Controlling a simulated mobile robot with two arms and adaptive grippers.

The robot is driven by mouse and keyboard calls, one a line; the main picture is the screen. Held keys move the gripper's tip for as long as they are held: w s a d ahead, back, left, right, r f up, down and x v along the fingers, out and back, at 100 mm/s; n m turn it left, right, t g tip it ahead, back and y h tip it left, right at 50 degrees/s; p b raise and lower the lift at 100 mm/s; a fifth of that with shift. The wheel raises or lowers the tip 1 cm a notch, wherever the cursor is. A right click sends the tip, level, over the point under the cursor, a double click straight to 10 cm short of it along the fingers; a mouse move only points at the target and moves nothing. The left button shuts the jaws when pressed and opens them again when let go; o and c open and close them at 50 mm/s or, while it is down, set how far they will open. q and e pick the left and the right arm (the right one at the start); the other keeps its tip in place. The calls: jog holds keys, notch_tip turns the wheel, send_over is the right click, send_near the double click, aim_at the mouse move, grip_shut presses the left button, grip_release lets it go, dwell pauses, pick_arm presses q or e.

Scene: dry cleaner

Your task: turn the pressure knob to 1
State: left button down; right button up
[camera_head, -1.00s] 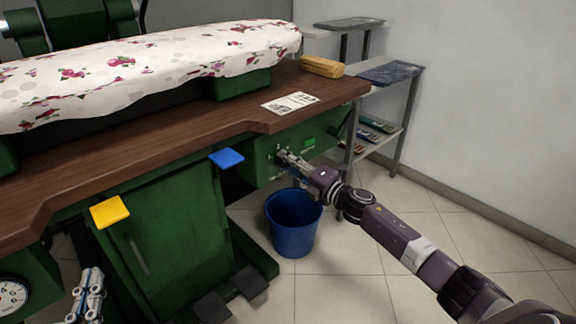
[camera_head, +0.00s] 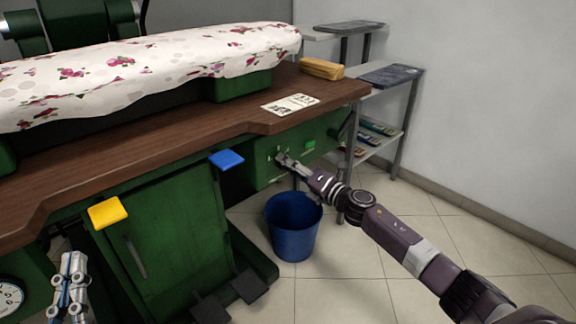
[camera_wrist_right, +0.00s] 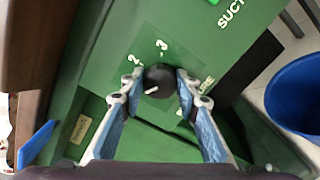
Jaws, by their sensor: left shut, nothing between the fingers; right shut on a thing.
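The black pressure knob (camera_wrist_right: 162,76) is on the green panel (camera_wrist_right: 100,55) in the right wrist view. Its short white mark points toward the lower left of that picture. The numerals 2 and 3 show beside the knob; I see no 1. My right gripper (camera_wrist_right: 158,88) is shut on the knob, one blue-padded finger on each side. In the head view my right gripper (camera_head: 283,160) reaches the panel under the table edge and hides most of the knob. My left gripper (camera_head: 72,272) is shut and empty at the lower left.
A blue bucket (camera_head: 293,228) stands on the floor below my right gripper. A blue pedal-like plate (camera_head: 226,159) and a yellow one (camera_head: 107,212) stick out from the table front. A grey shelf (camera_head: 400,125) stands behind. Floor to the right is clear.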

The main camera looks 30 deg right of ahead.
jog(key=shift+a+f, duration=0.1)
jog(key=shift+f, duration=0.05)
jog(key=o, duration=0.9)
jog(key=shift+o, duration=1.3)
jog(key=shift+s, duration=0.1)
jog(key=v, duration=1.1)
jog(key=shift+s, duration=0.4)
